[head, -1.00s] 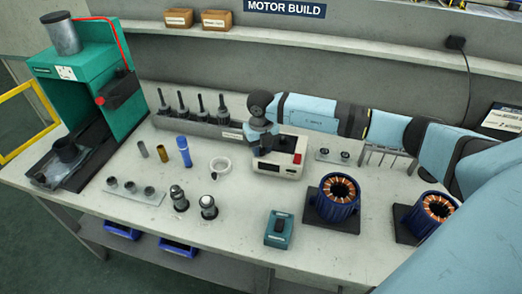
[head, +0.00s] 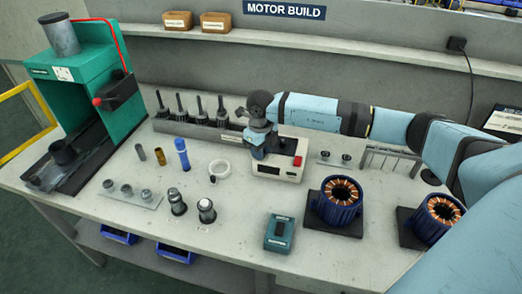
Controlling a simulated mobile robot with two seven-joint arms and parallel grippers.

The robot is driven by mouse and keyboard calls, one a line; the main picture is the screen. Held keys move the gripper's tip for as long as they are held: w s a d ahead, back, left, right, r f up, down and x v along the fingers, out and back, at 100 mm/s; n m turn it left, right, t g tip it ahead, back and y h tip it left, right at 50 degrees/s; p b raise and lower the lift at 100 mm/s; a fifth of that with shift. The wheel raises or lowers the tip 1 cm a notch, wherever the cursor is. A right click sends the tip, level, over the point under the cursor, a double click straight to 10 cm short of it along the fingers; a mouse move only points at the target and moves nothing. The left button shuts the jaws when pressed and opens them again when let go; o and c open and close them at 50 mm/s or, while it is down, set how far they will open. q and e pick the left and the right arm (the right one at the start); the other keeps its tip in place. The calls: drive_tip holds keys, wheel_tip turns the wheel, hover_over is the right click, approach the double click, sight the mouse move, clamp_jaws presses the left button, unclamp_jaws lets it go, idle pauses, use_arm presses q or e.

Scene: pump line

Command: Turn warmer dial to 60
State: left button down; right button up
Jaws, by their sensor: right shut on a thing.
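The warmer is a cream box (head: 279,174) with a dark display on its front and a red switch on its top right, in the middle of the bench in the head view. My right gripper (head: 258,152) reaches down over the left part of its top, with the arm coming in from the right. It is shut on the warmer's dial, which the gripper hides, so its pointer and setting cannot be read. My left gripper is out of the picture.
A rack of dark tools (head: 200,130) stands behind left of the warmer. Copper-wound stators (head: 340,202) stand right and a teal box (head: 279,234) in front. A green press (head: 92,85) fills the far left.

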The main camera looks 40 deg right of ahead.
drive_tip(key=shift+r, duration=0.1)
drive_tip(key=o, duration=0.9)
drive_tip(key=shift+o, duration=0.2)
drive_tip(key=shift+r, duration=0.15)
wheel_tip(320, 180, up, 14)
drive_tip(key=shift+f, duration=0.25)
